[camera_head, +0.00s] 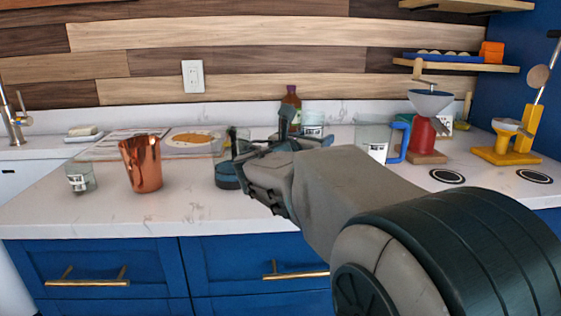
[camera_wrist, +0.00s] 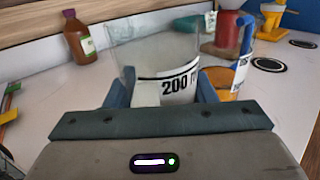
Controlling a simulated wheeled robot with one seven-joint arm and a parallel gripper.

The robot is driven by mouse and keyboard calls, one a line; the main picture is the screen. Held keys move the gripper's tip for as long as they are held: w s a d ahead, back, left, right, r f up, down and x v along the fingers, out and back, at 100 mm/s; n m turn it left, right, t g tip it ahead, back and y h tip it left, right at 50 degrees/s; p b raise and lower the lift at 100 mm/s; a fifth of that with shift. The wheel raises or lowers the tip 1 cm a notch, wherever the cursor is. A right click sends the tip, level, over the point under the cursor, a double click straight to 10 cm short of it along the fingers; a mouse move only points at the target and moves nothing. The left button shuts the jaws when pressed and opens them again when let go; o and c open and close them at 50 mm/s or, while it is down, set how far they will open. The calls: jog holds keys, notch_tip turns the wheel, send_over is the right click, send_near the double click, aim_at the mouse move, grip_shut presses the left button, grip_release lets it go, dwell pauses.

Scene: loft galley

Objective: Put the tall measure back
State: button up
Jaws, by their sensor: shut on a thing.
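My gripper (camera_head: 285,135) is over the middle of the counter. In the wrist view its two blue fingers (camera_wrist: 165,88) are closed on either side of a clear measure (camera_wrist: 140,55) with a black and white label reading 200 and part of a unit. The held measure shows partly in the head view (camera_head: 312,118), behind the gripper, which hides its lower part. It looks upright; I cannot tell whether its base touches the counter. A clear jug with a blue handle (camera_head: 374,133) stands to its right, and it also shows in the wrist view (camera_wrist: 240,72).
A brown bottle (camera_head: 291,97) stands behind the measure. A copper cup (camera_head: 143,165) and a small labelled glass (camera_head: 80,178) stand left. A red grinder (camera_head: 423,133) and a yellow stand (camera_head: 505,150) are right. Two black ringed discs (camera_head: 447,176) (camera_head: 534,176) lie on clear counter.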

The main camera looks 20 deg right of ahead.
jog(key=shift+w+a+f, duration=0.2)
jog(key=shift+w+f, duration=0.15)
jog(key=shift+w, duration=0.2)
jog(key=shift+f+b, duration=0.9)
jog(key=shift+f, duration=1.05)
jog(key=shift+f, duration=0.15)
jog(key=o, duration=1.1)
jog(key=shift+o, duration=0.2)
